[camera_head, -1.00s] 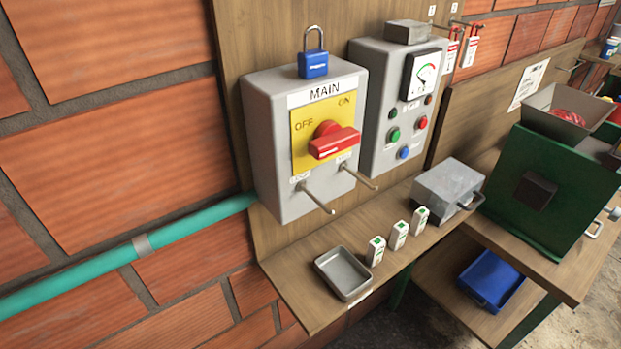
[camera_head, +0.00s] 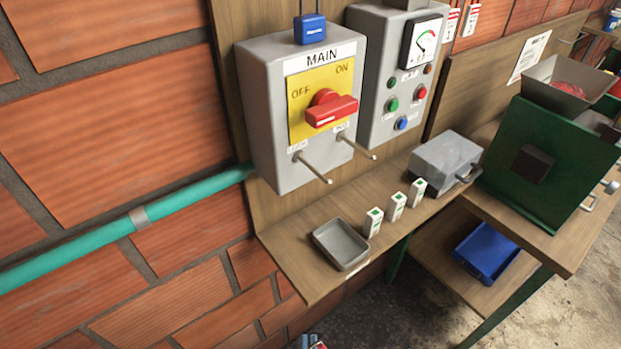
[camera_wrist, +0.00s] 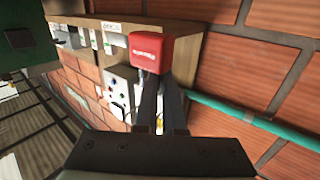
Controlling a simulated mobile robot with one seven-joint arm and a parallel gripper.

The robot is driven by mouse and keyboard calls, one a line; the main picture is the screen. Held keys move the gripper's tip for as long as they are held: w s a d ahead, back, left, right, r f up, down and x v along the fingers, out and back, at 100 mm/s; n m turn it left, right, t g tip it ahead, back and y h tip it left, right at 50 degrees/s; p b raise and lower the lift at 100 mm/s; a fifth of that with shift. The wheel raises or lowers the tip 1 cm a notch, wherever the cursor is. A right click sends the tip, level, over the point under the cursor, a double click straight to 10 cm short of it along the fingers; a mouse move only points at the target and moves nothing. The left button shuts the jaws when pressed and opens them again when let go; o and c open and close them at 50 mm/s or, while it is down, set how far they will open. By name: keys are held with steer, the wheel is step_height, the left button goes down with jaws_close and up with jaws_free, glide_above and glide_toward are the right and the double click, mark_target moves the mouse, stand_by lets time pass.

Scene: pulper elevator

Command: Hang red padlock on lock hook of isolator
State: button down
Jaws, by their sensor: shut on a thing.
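The isolator (camera_head: 262,118) is a grey box marked MAIN on the wall board. Its red handle (camera_head: 331,111) sits on a yellow plate. Two thin rods stick out below: the left hook (camera_head: 316,170), whose small label looks like LOCK, and the right hook (camera_head: 358,149). Both are bare. The red padlock (camera_wrist: 152,52) is at the fingertips of my gripper (camera_wrist: 160,84) in the wrist view, clamped between the fingers. Its shackle is not clearly visible. My gripper is well away from the hooks; a small red and blue shape at the head view's bottom edge is too cut off to name.
Space before the hooks is clear.

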steer(key=w+r+p, duration=0.9)
steer(key=w+r, duration=0.7)
steer(key=r, duration=0.5)
steer(key=shift+w+a+y, duration=0.3)
steer(key=shift+w+a, duration=0.05)
step_height(320, 180, down, 18)
steer(key=b, duration=1.7)
steer(key=shift+r, duration=0.15)
steer(key=shift+f, duration=0.25)
steer(key=c, duration=1)
jaws_free()
